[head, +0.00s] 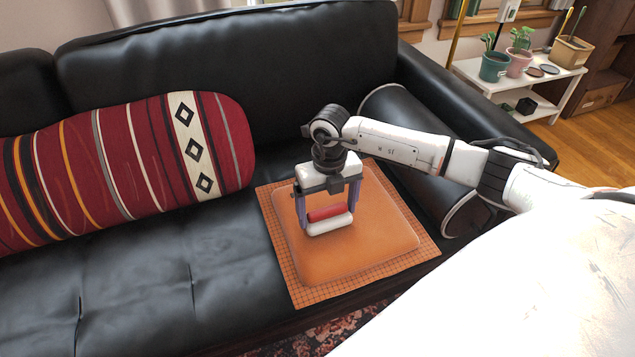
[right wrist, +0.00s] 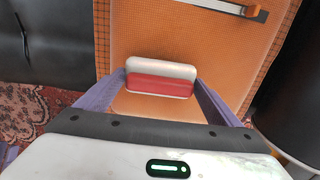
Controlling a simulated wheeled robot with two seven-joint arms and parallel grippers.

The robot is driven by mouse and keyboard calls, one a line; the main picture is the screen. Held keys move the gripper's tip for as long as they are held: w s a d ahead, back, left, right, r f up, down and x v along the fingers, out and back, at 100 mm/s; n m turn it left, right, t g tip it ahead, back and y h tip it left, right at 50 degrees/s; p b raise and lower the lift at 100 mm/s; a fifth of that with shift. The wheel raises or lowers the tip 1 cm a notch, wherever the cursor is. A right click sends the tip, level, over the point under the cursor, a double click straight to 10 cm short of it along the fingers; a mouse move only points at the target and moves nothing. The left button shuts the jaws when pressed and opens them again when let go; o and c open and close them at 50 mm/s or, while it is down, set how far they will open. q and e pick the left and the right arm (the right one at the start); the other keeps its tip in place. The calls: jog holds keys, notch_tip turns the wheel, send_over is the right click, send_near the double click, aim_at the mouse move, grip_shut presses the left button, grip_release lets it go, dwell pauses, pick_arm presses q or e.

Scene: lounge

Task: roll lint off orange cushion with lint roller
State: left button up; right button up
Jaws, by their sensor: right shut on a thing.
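The orange cushion (head: 375,235) lies flat on an orange gridded mat (head: 423,253) on the black sofa. It also fills much of the right wrist view (right wrist: 200,45). My right gripper (head: 328,213) points down over the left half of the cushion. It is shut on a short red and white piece, which I take for the lint roller (head: 330,225). That piece lies crosswise between the purple fingers in the right wrist view (right wrist: 160,77). I cannot tell whether it touches the cushion. No lint can be made out. My left gripper is not in view.
A striped red bolster (head: 130,165) lies left of the mat. A dark bolster (head: 405,115) lies behind my right arm. A white plant shelf (head: 535,75) stands beyond the sofa arm.

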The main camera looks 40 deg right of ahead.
jog(key=shift+w+a, duration=0.2)
jog(key=shift+a, duration=0.65)
notch_tip(320, 180, up, 4)
jog(key=p, duration=0.3)
jog(key=shift+r, duration=0.1)
notch_tip(320, 180, up, 2)
jog(key=shift+r+p, duration=0.15)
jog(key=shift+p, duration=0.95)
jog(key=shift+r+p, duration=0.7)
jog(key=shift+r, duration=0.15)
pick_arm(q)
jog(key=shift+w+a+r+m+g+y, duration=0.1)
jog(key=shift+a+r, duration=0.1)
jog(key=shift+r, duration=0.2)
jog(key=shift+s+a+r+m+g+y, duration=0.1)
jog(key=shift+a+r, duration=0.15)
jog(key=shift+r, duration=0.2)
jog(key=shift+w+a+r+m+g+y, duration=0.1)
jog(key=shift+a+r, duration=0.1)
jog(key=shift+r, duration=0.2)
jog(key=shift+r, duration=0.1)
